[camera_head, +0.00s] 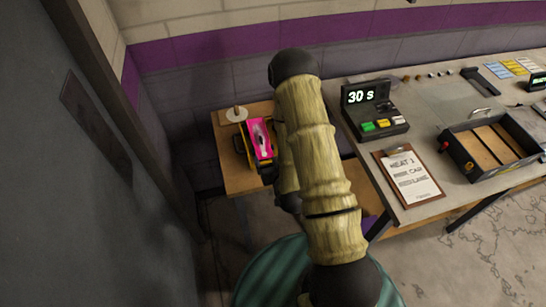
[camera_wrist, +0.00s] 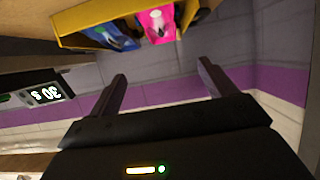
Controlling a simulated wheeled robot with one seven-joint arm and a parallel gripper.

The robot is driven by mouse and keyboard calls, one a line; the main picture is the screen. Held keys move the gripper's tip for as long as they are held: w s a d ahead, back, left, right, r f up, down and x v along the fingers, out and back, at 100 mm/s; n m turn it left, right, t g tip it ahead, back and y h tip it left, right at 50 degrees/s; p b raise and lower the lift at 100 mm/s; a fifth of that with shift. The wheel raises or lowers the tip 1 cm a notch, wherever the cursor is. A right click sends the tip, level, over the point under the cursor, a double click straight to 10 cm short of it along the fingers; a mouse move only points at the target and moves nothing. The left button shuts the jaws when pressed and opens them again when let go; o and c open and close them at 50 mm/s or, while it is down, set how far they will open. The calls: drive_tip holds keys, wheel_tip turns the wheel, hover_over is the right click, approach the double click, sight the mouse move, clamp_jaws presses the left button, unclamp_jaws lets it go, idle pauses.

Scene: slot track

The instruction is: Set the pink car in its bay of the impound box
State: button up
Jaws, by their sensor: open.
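The pink car (camera_head: 262,139) sits in a yellow box (camera_head: 243,150) on a small wooden table at the back left. In the wrist view the pink car (camera_wrist: 157,24) shows near the top, in the yellow box (camera_wrist: 72,40), beside a blue car (camera_wrist: 112,37). I take the yellow box to be the impound box. My gripper (camera_wrist: 162,72) is open, with nothing between its fingers, and is apart from the pink car.
A white spindle on a disc (camera_head: 237,114) stands beside the box. On the grey bench to the right are a timer reading 30 S (camera_head: 370,105), a clipboard (camera_head: 408,178) and an open dark tray with wooden slots (camera_head: 448,147). A grey door (camera_head: 60,200) closes off the left.

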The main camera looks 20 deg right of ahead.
drive_tip(key=s+r+g, duration=1.1)
drive_tip(key=s+r, duration=0.3)
drive_tip(key=r, duration=0.4)
drive_tip(key=shift+s, duration=0.2)
drive_tip(key=shift+a+f, duration=0.1)
drive_tip(key=shift+a, duration=0.05)
drive_tip(key=c, duration=0.5)
drive_tip(key=shift+a, duration=0.25)
drive_tip(key=c, duration=0.7)
drive_tip(key=shift+w, duration=0.1)
